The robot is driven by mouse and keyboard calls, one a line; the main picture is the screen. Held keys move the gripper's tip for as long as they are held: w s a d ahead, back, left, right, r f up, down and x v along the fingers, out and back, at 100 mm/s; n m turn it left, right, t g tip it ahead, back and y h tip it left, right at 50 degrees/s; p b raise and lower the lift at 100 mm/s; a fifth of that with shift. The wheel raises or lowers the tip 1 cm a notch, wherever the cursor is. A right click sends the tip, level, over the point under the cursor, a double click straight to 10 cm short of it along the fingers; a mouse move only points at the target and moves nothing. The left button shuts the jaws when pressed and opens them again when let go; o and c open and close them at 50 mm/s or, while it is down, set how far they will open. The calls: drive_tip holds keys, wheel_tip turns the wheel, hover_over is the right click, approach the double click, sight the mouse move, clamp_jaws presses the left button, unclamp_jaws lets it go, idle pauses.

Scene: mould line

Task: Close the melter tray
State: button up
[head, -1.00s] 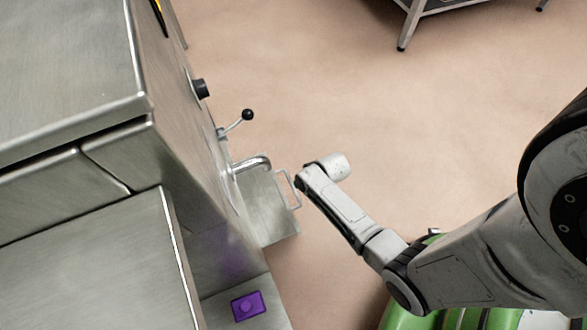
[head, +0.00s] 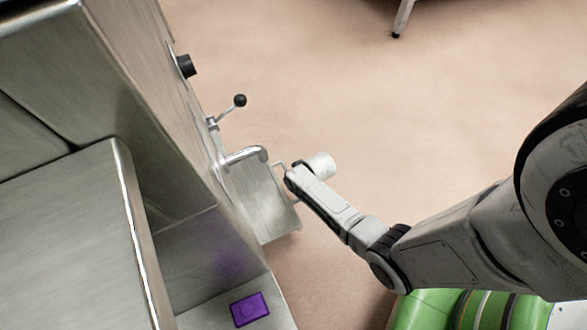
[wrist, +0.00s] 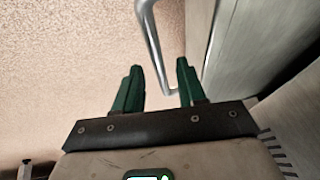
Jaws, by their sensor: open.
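The melter tray (head: 262,203) is a flat metal tray that sticks out from the machine's side, below a curved spout. Its thin loop handle is at its outer end, partly hidden by my wrist in the head view. In the wrist view the handle (wrist: 151,40) is a bent metal bar running down to between the fingertips of my gripper (wrist: 158,75). The gripper's green fingers are apart, one on each side of the bar's end. I cannot tell whether they touch it. The fingers are hidden in the head view.
The steel machine (head: 150,110) fills the left, with a curved spout (head: 245,155), a black-knobbed lever (head: 239,101) and a black knob (head: 186,66). A purple block (head: 249,309) lies on a lower ledge. The floor beyond is clear up to a table leg (head: 402,18).

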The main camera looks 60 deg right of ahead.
drive_tip(key=shift+w+f, duration=0.1)
drive_tip(key=shift+f, duration=0.1)
drive_tip(key=shift+c, duration=0.5)
clamp_jaws()
